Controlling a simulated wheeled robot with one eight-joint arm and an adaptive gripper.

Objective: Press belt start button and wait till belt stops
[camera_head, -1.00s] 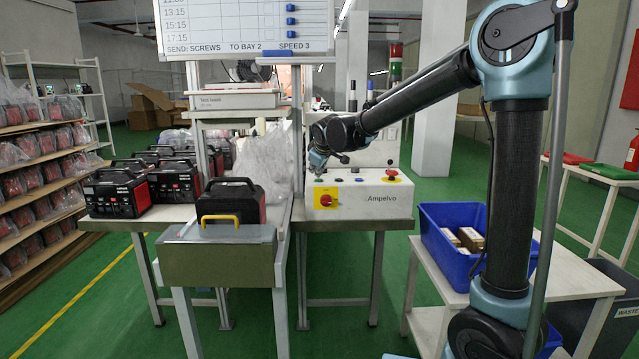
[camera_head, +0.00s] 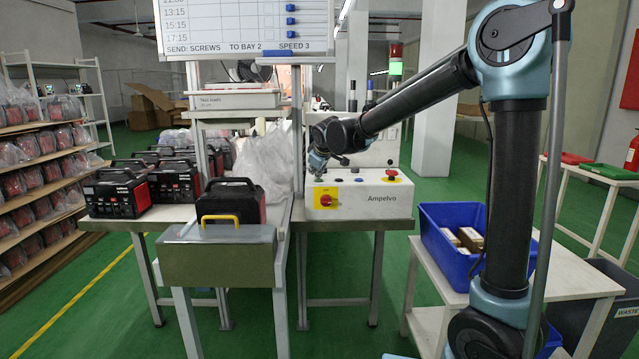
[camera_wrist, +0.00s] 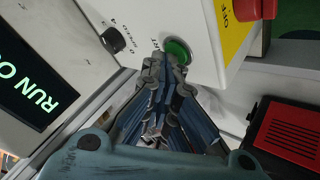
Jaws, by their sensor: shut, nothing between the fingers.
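The green start button (camera_wrist: 177,50) sits on the white control box (camera_head: 380,210), labelled Ampelvo, and shows in the wrist view. My gripper (camera_wrist: 162,66) is shut and empty, its fingertips at the button's near edge; whether they touch it I cannot tell. In the head view my gripper (camera_head: 318,168) is over the box's left top edge, and the button is hidden. A dark display (camera_wrist: 30,85) reads RUN with further characters cut off. A black and red power unit (camera_head: 231,200) stands at the belt's near end; no belt motion is evident.
A red knob on a yellow OFF plate (camera_head: 326,199) is on the box's front, close to my gripper. A red mushroom button (camera_head: 392,173) is on its top. The signal tower's green lamp (camera_head: 396,67) glows. A blue crate (camera_head: 450,222) stands right of the box.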

